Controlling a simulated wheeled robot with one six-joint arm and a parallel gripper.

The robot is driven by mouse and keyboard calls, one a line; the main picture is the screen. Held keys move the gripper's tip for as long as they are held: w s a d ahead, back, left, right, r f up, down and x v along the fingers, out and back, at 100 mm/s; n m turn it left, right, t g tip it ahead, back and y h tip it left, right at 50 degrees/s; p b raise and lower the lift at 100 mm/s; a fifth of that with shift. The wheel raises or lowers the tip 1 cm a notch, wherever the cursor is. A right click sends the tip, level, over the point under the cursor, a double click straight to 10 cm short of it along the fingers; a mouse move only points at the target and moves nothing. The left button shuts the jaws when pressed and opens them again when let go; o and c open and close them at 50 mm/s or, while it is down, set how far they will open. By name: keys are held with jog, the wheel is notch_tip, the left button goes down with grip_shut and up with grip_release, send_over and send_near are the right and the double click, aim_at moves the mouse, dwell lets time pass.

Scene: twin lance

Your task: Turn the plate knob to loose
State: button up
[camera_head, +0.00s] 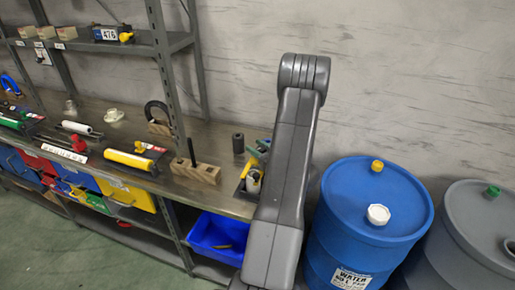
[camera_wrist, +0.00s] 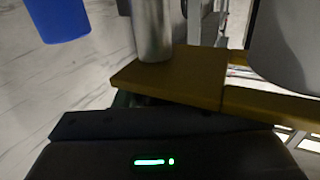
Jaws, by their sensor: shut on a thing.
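In the wrist view the dark front of my gripper (camera_wrist: 150,125), with a green light, fills the bottom. A yellow-brown bar (camera_wrist: 175,75) lies right against it, with a grey metal cylinder (camera_wrist: 152,30) just beyond. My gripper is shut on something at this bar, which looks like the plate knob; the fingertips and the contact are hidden. In the head view my arm covers my gripper at the right end of the bench. Small yellow parts (camera_head: 248,166) show beside the arm there. Any loose or tight marking cannot be read.
The bench (camera_head: 225,207) carries a wooden block (camera_head: 197,173), a dark cylinder (camera_head: 238,143) and a yellow-handled tool (camera_head: 128,159). A shelf post (camera_head: 167,75) rises from it. A blue bin (camera_head: 215,233) sits below. A blue drum (camera_head: 365,215) and a grey drum (camera_head: 480,225) stand to the right.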

jog(key=shift+f+b, duration=0.1)
jog(key=shift+b, duration=0.3)
jog(key=shift+f+n+g+y+b, duration=0.1)
jog(key=shift+n+g+y+b, duration=0.6)
jog(key=shift+n+g+y, duration=0.15)
jog(key=shift+s+a+n+g+y+b, duration=0.15)
jog(key=shift+n+g+y+b, duration=0.5)
jog(key=shift+g, duration=0.5)
jog(key=shift+s+a+r+n+g+y+b, duration=0.15)
jog(key=shift+n+g+y+b, duration=0.2)
jog(key=shift+n+g, duration=0.55)
jog(key=shift+s+d+n+g+y+b, duration=0.1)
jog(key=shift+n+g+y+b, duration=0.35)
jog(key=shift+g, duration=0.8)
jog(key=shift+s+a+r+n+g+y+b, duration=0.15)
jog(key=shift+n+g+b, duration=0.1)
jog(key=shift+n+g, duration=0.7)
jog(key=shift+d+g, duration=0.1)
jog(key=shift+g, duration=0.3)
jog(key=o, duration=1)
jog(key=shift+f, duration=0.1)
